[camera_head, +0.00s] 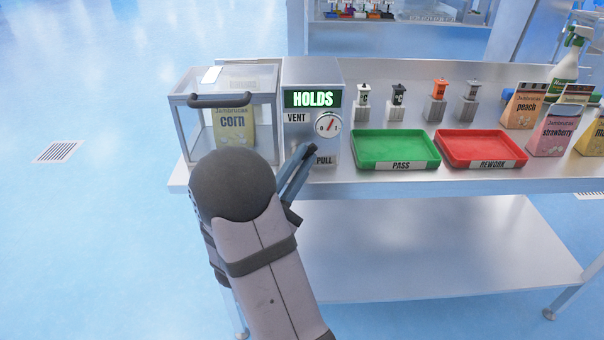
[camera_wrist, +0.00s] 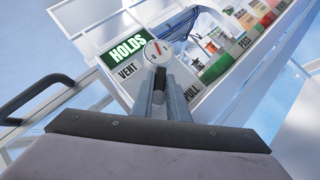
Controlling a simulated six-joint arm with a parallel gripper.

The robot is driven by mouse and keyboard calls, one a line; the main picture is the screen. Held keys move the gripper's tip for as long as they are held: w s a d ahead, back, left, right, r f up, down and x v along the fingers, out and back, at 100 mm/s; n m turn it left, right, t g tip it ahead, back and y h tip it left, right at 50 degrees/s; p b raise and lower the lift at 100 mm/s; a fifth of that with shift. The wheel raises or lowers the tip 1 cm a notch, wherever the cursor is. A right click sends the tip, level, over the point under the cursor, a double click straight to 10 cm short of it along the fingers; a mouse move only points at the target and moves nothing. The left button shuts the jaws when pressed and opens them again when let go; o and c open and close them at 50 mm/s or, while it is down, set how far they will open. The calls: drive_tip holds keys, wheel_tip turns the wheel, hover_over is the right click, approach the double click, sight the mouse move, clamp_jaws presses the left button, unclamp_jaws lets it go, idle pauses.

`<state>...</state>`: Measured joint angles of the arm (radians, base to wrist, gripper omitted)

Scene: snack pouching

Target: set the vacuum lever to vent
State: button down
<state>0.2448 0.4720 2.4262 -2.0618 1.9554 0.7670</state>
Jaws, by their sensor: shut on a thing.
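The vacuum unit (camera_head: 313,72) is a grey box with a green sign reading HOLDS, a VENT label (camera_head: 296,118) upper left and a PULL label (camera_head: 324,160) lower down. In the wrist view, the dark lever (camera_wrist: 159,82) sits between my gripper's two grey fingers, just below the round gauge (camera_wrist: 158,52). My gripper (camera_wrist: 160,85) is shut on the lever. The lever lies between VENT and PULL; its exact setting is hard to tell. In the head view, my gripper (camera_head: 303,155) is at the box's front and hides the lever.
A clear chamber (camera_head: 262,95) with a dark handle (camera_head: 220,100) stands left of the box, with a corn pouch (camera_head: 234,128) inside. A green PASS tray (camera_head: 395,148) and red REWORK tray (camera_head: 480,147) lie right. Several small weights stand behind them; snack pouches stand at far right.

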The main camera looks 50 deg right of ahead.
drive_tip(key=n+t+b, duration=0.1)
drive_tip(key=n+b, duration=0.1)
drive_tip(key=n+t+b, duration=0.1)
drive_tip(key=t, duration=0.1)
drive_tip(key=n+t+h+b, duration=0.1)
drive_tip(key=n+b, duration=0.1)
drive_tip(key=shift+a+f+n+t+b, duration=0.1)
drive_tip(key=shift+f+n+t+b, duration=0.2)
drive_tip(key=shift+t+b, duration=0.1)
drive_tip(key=shift+w+a+r+n+t+y+b, duration=0.2)
drive_tip(key=shift+n+t+b, duration=0.25)
drive_tip(key=shift+n+t, duration=0.55)
drive_tip(key=shift+s+d+r+n+t+y+b, duration=0.1)
drive_tip(key=shift+n+t+y+b, duration=0.35)
drive_tip(key=shift+n+t, duration=0.6)
drive_tip(key=shift+w+a+r+n+t+y+b, duration=0.15)
drive_tip(key=shift+n+t+b, duration=0.35)
drive_tip(key=shift+n+t, duration=0.5)
drive_tip(key=shift+d+n, duration=0.1)
drive_tip(key=shift+n, duration=0.25)
drive_tip(key=c, duration=1.7)
unclamp_jaws()
drive_tip(key=shift+r, duration=0.1)
wheel_tip(320, 180, up, 10)
drive_tip(key=p, duration=0.3)
